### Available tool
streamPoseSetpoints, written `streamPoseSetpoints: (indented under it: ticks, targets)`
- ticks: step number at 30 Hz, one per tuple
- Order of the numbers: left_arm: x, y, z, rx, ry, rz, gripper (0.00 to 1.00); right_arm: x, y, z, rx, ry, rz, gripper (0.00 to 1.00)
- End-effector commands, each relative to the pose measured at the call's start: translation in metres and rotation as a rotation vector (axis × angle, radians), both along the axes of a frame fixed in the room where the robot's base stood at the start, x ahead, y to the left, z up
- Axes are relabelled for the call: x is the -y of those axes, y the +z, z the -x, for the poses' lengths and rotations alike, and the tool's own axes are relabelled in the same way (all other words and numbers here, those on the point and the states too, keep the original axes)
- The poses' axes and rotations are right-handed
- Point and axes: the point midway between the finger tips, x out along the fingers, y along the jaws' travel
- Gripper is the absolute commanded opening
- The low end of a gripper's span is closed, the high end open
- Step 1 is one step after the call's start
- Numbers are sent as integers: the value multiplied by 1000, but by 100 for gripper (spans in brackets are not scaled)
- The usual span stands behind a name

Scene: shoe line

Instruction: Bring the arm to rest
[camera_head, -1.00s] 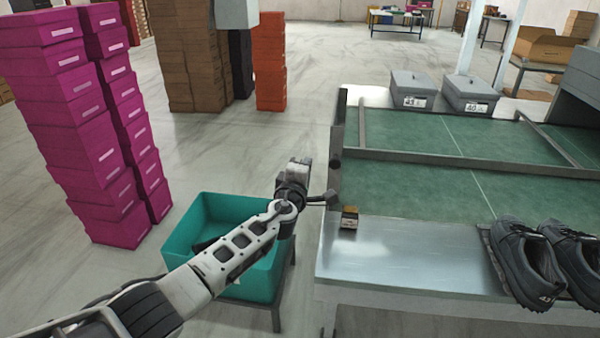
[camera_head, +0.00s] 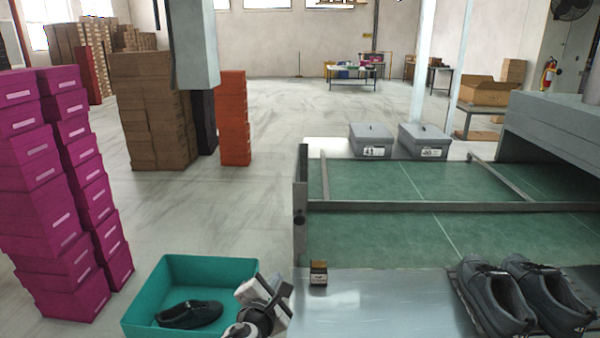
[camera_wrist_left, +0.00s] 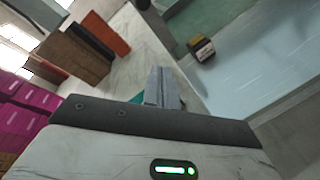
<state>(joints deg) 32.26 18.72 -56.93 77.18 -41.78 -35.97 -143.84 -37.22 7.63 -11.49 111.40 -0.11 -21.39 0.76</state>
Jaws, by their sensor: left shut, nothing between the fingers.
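My left gripper (camera_head: 266,302) is low in the head view, by the right rim of the teal bin (camera_head: 138,309) and left of the metal table. Its arm is mostly below the frame. In the left wrist view, its two grey fingers (camera_wrist_left: 162,87) are together with nothing between them. My right gripper is in neither view.
A black shoe (camera_head: 189,314) lies in the teal bin. Grey shoes (camera_head: 520,297) sit at right. Magenta boxes (camera_head: 60,200) are stacked at left. Floor beyond the bin is clear.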

Motion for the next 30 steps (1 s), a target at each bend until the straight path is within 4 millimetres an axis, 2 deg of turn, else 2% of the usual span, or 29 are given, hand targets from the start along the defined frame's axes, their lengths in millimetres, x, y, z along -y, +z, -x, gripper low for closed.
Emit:
streamPoseSetpoints:
  ticks: [1,6,12,17,18,21,24,27,30]
  targets:
    - [8,-26,26,-112,41,258,0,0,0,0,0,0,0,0]
    - [19,-78,99,-436,305,1131,0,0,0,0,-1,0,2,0]
    - [4,-116,183,-675,793,2101,0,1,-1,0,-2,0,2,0]
    - [-27,-133,245,-658,1246,2799,0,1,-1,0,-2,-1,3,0]
    - [-35,-135,258,563,-1217,-2666,0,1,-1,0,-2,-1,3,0]
    - [-55,-138,285,368,-1130,-2373,0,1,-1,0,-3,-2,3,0]
    - [-68,-139,302,247,-1063,-2190,0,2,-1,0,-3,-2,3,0]
    - [-75,-139,310,192,-1026,-2102,0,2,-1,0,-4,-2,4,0]
    - [-75,-139,311,186,-1023,-2093,0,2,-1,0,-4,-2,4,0]
